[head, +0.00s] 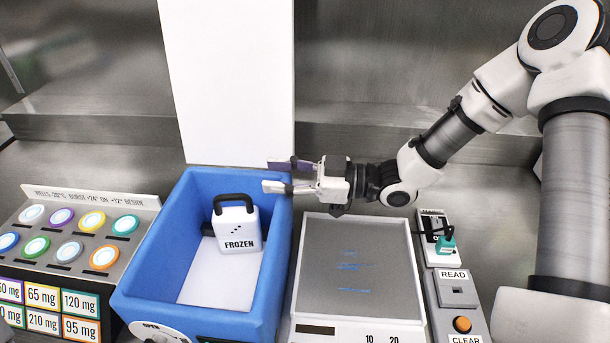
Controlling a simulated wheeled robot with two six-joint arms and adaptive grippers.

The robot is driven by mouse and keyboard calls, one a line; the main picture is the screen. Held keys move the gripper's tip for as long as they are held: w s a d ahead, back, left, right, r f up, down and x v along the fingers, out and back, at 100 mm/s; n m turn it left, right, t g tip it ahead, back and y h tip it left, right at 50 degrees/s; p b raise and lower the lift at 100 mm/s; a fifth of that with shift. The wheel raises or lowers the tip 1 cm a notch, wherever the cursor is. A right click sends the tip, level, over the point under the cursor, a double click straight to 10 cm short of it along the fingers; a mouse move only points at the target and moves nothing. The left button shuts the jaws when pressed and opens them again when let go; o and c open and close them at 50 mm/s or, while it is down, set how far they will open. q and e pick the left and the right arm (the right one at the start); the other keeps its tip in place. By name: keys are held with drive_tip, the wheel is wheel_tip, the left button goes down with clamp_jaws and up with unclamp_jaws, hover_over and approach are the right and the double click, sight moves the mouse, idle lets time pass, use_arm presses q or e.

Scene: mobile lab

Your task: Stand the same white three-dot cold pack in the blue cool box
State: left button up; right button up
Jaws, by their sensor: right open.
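The white cold pack (238,229) with a black handle, three dots and the word FROZEN stands upright inside the blue cool box (150,262). It is near the right part of the box's back half. My right gripper (268,175) is open and empty above the box's back right rim, with its fingers pointing left. It is apart from the pack, up and to the right of its handle. My left gripper is not in the picture.
A scale with a grey plate (357,265) stands right of the box. Beyond it is a panel with a READ button (457,289) and an orange knob (462,324). A sloped panel of coloured round buttons (75,235) stands left. A white upright board (235,80) rises behind the box.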

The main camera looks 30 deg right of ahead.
drive_tip(key=p+v, duration=0.1)
drive_tip(key=v, duration=0.4)
drive_tip(key=shift+s, duration=0.1)
idle(0.4)
